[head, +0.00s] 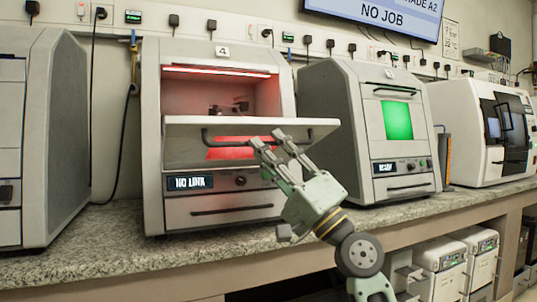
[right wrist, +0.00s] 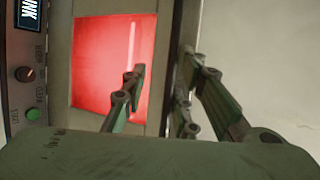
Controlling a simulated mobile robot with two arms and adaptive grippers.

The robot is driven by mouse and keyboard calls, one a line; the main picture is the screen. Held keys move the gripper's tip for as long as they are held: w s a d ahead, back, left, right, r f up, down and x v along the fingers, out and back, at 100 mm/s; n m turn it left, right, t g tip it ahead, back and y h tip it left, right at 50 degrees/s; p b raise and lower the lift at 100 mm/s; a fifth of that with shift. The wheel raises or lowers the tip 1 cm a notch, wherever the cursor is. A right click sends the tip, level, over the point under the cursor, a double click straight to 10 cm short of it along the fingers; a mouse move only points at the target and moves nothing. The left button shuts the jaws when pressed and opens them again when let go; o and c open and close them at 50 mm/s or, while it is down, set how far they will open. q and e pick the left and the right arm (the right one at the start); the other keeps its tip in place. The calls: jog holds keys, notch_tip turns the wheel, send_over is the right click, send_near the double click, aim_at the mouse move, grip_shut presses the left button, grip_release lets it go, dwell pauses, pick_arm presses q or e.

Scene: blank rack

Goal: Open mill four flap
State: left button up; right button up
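Mill four is the grey machine marked 4 (head: 222,50) in the head view. Its flap (head: 185,128) stands open, swung outward to nearly level, with the red-lit chamber (head: 205,95) showing above it. A dark bar handle (head: 225,141) runs along the flap's front. My right gripper (head: 267,138) is at the handle's right part, its fingers apart. In the right wrist view the fingers (right wrist: 160,75) are spread, with the dark bar between them and a gap on the left finger's side. Whether a finger touches the bar is unclear. My left gripper is out of view.
The mill's display (head: 190,182) reads NO LINK, with a drawer handle (head: 232,209) below. A similar machine with a green window (head: 397,120) stands close on the right, another grey machine (head: 45,130) on the left. The granite counter (head: 110,245) is clear in front.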

jog(key=v, duration=1.2)
